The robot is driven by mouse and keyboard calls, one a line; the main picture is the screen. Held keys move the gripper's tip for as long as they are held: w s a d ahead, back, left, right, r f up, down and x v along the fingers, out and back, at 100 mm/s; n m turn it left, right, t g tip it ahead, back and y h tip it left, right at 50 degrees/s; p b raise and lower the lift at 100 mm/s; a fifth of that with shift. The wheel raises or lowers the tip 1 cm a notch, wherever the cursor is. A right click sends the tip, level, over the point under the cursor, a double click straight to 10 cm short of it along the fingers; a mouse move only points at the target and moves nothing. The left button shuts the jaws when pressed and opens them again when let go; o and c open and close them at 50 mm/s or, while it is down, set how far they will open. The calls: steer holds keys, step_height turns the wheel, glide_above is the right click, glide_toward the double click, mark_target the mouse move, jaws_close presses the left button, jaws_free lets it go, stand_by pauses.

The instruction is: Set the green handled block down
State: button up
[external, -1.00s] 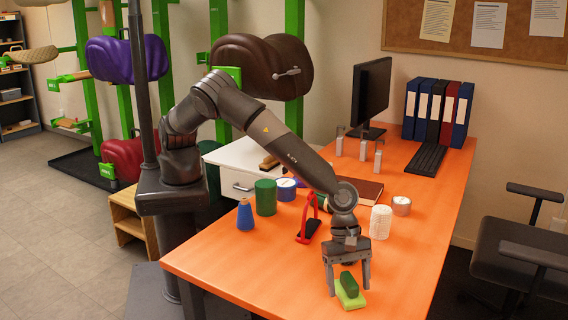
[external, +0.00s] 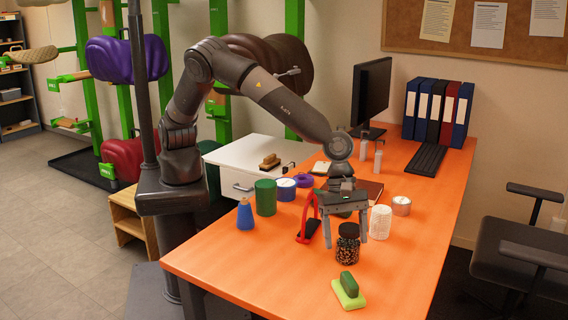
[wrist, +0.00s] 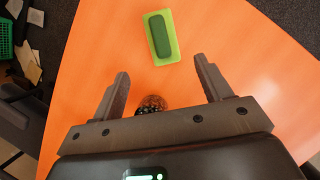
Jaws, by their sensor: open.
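The green handled block (external: 348,289) has a dark green handle on a lighter green base and lies flat on the orange table (external: 277,262) near its front edge. It also shows in the wrist view (wrist: 161,37), beyond my fingertips. My gripper (external: 343,238) is open and empty, raised above the table and behind the block, apart from it. In the wrist view my gripper (wrist: 160,82) has its two fingers spread wide with nothing held between them.
A jar with dark contents (external: 347,244) stands below and between my fingers. A red-framed stand (external: 310,222) is to its left and a white ribbed cylinder (external: 380,222) to its right. The front-left table is clear.

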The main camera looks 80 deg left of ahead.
steer(key=w+a+r+m, duration=0.25)
steer(key=a+r, duration=0.35)
steer(key=a, duration=0.3)
steer(key=w+a+r+m, duration=0.1)
steer(key=w+a+r, duration=0.3)
steer(key=a+r, duration=0.3)
steer(key=a+r+m+t, duration=0.1)
steer(key=a+r+m, duration=0.15)
steer(key=a, duration=0.65)
steer(key=a+r+m+t, duration=0.1)
steer(key=a+r, duration=0.3)
steer(key=a, duration=0.5)
steer(key=s+a+r+m+t+y, duration=0.1)
steer(key=s+a+r+m, duration=0.15)
steer(key=s+a, duration=0.4)
steer(key=s+a+r+m+t, duration=0.1)
steer(key=s+a+r+m, duration=0.15)
steer(key=a, duration=0.75)
steer(key=s+a+f+m+y, duration=0.1)
steer(key=s+a+m, duration=0.2)
steer(key=s+a, duration=0.2)
steer(key=s+a+f+m+t+y, duration=0.1)
steer(key=s+a+m+y, duration=0.1)
steer(key=s+a, duration=0.3)
steer(key=shift+s+a+f+m+t+y, duration=0.15)
steer(key=shift+s+f+m+t+y, duration=0.2)
steer(key=shift+s, duration=0.6)
